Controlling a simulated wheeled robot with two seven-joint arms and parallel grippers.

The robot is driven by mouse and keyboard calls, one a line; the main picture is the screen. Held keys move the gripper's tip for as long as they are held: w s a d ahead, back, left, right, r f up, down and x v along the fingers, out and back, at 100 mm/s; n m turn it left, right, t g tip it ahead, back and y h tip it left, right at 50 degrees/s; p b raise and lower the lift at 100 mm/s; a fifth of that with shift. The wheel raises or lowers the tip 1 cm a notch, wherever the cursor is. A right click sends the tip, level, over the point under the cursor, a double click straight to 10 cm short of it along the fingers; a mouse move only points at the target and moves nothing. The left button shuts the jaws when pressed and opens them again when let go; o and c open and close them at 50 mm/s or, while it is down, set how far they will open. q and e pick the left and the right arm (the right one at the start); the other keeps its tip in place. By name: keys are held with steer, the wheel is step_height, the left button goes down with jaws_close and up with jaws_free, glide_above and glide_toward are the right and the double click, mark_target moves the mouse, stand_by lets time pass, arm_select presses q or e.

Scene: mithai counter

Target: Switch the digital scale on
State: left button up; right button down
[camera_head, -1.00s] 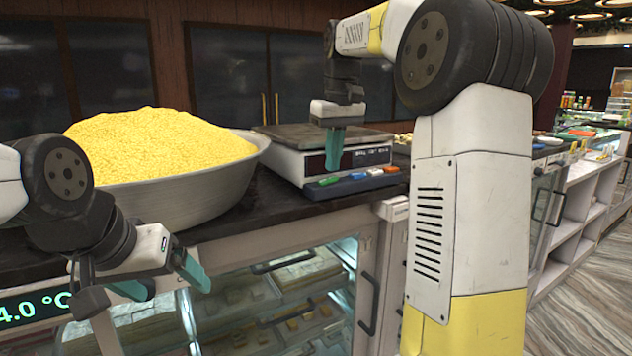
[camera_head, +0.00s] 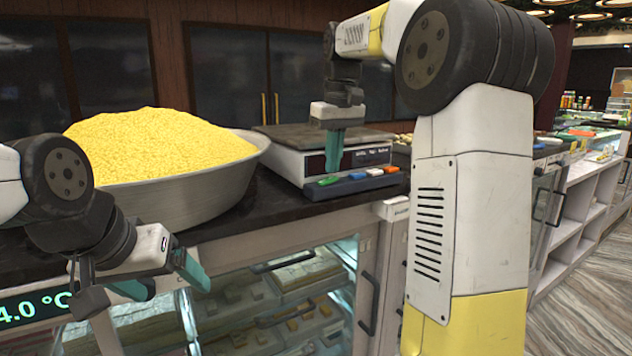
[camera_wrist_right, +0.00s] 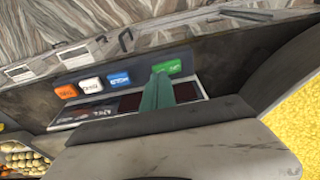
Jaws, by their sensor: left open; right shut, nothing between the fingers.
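The digital scale (camera_head: 287,158) stands on the dark counter, right of the basin. It has a flat dark plate on top, a dark display strip, and a front key row with green, blue, white and orange buttons. My right gripper (camera_head: 333,171) is shut and empty, pointing down at the green button (camera_head: 328,181). In the right wrist view its fingertips (camera_wrist_right: 158,82) overlap the edge of the green button (camera_wrist_right: 170,67); I cannot tell whether they touch it. They hide part of the display. My left gripper (camera_head: 172,290) is open and empty at the lower left, in front of the counter.
A wide metal basin (camera_head: 190,203) heaped with yellow grains (camera_head: 150,143) stands left of the scale. A lit glass display case (camera_head: 285,300) is below the counter (camera_head: 270,205). Dark doors are behind. In the right wrist view, several pale sweets (camera_wrist_right: 25,160) lie at the lower left.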

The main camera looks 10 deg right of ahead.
mark_target(333, 177)
steer(key=shift+f, duration=0.7)
stand_by(0.3)
steer(key=shift+r, duration=3.55)
steer(key=shift+s, duration=0.1)
